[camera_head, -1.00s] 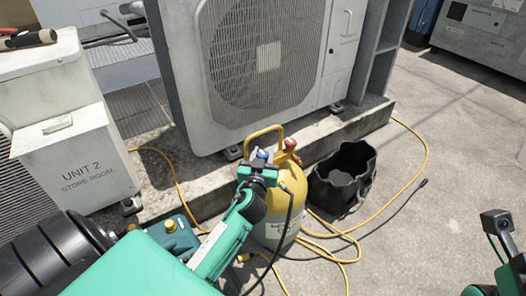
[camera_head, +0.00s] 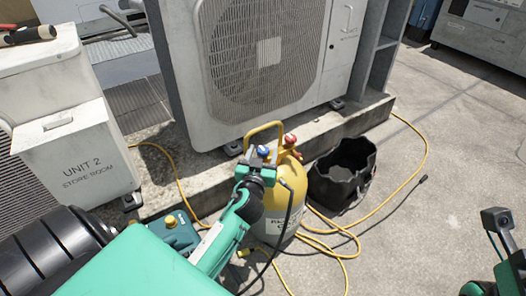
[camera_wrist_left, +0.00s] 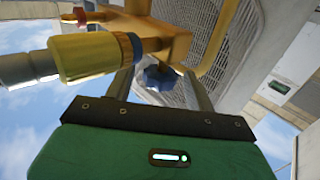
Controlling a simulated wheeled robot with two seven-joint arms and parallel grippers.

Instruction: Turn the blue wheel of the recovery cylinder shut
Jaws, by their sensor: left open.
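The yellow recovery cylinder (camera_head: 290,205) stands upright on the rooftop, with a yellow handle, a red wheel (camera_head: 290,140) and the blue wheel (camera_head: 263,151) on top. My left gripper (camera_head: 256,166) is at the blue wheel, on its near side, and partly hides the valve. In the left wrist view, the blue wheel (camera_wrist_left: 160,78) shows between the two open fingers (camera_wrist_left: 158,88), near their tips. I cannot tell whether a finger touches it. Part of my right arm shows at the right edge of the head view, but its fingers do not.
A black bucket-like bag (camera_head: 343,173) stands right of the cylinder. A yellow hose (camera_head: 385,211) loops over the floor. The condenser (camera_head: 262,70) rises behind on a concrete curb. A white box marked UNIT 2 (camera_head: 85,165) stands at left. Open floor lies at the right.

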